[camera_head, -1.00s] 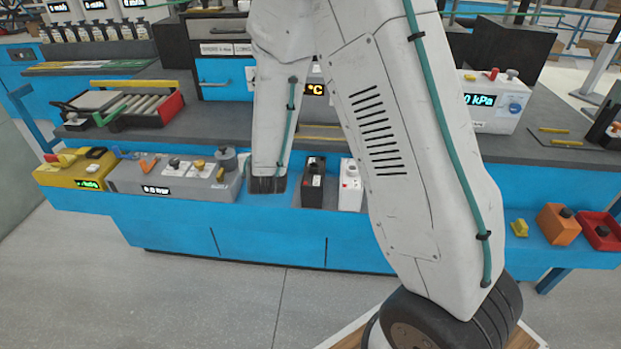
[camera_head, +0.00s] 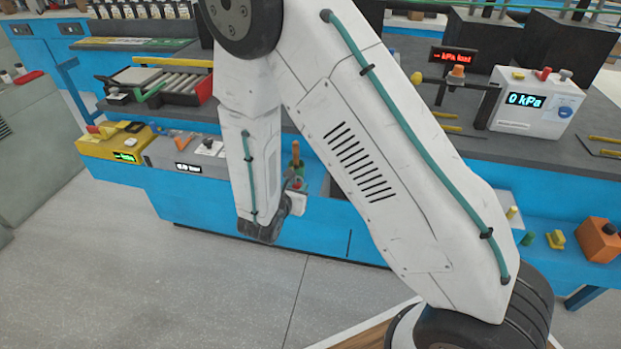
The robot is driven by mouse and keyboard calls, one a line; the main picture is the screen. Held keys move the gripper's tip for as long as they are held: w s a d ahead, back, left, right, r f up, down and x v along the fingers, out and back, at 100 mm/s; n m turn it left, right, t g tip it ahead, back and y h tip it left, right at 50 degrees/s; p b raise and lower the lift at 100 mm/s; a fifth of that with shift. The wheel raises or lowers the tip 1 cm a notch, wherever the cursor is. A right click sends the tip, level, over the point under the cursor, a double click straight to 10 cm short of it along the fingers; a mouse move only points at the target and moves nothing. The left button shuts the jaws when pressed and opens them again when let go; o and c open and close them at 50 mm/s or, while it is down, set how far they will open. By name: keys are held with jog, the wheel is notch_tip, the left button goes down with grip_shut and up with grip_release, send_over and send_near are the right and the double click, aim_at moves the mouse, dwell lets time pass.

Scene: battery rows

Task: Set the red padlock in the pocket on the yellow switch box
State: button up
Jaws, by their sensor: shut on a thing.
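Behind are a roller tray (camera_head: 165,85) and a white kPa box (camera_head: 535,103). An orange block (camera_head: 598,240) sits on the right ledge. The floor at front left is clear.

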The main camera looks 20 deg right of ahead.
jog(key=w+d, duration=0.4)
jog(key=d, duration=0.1)
jog(key=w+d, duration=0.2)
jog(key=shift+d+f, duration=0.3)
jog(key=shift+f, duration=0.1)
jog(key=shift+s+f, duration=0.1)
jog(key=shift+f, duration=1.65)
jog(key=shift+f, duration=0.15)
jog(key=o, duration=1)
jog(key=shift+a, duration=0.1)
jog(key=shift+o, duration=0.5)
